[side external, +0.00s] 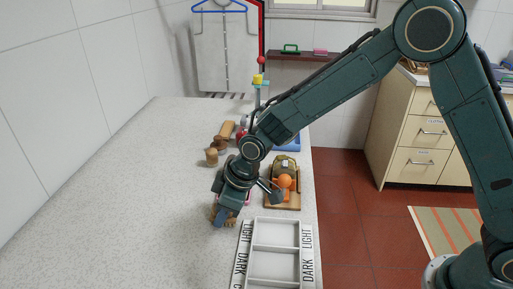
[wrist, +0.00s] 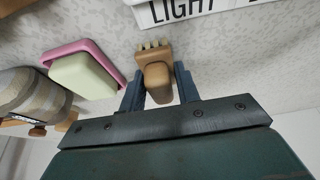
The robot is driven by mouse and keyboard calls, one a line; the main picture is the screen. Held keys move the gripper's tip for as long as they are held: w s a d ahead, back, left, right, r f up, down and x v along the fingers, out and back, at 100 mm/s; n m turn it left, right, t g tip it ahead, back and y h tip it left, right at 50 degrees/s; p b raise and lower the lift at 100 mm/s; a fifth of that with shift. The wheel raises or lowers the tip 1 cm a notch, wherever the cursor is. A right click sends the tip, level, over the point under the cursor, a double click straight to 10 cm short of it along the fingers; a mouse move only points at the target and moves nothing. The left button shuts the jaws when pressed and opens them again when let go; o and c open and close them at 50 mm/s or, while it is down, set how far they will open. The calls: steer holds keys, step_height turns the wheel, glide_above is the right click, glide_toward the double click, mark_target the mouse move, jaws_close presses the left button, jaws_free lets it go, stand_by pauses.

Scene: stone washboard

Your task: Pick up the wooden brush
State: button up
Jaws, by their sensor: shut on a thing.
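The wooden brush (wrist: 157,80) is a small brown block with pale bristles. In the wrist view it sits between the two dark fingers of my gripper (wrist: 159,88), which are shut on it. In the side view my gripper (side external: 222,217) points down at the stone counter, left of the labelled tray. Only a small brown part of the brush (side external: 213,216) shows there, low at the fingertips. I cannot tell whether it touches the counter.
A white tray labelled LIGHT and DARK (side external: 275,248) lies close on the right. A pink dish with pale green soap (wrist: 85,76) is beside the brush. A wooden board with an orange item (side external: 284,182) stands behind. The counter's left side is clear.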

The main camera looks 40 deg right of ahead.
step_height(320, 180, up, 20)
stand_by(0.9)
stand_by(0.3)
steer(key=o, duration=0.3)
steer(key=shift+c, duration=1.1)
steer(key=w+d+f, duration=0.5)
steer(key=d+f, duration=0.1)
steer(key=f, duration=0.4)
steer(key=shift+w+d, duration=0.15)
steer(key=shift+d, duration=0.2)
steer(key=shift+f, duration=0.2)
steer(key=shift+f, duration=2.8)
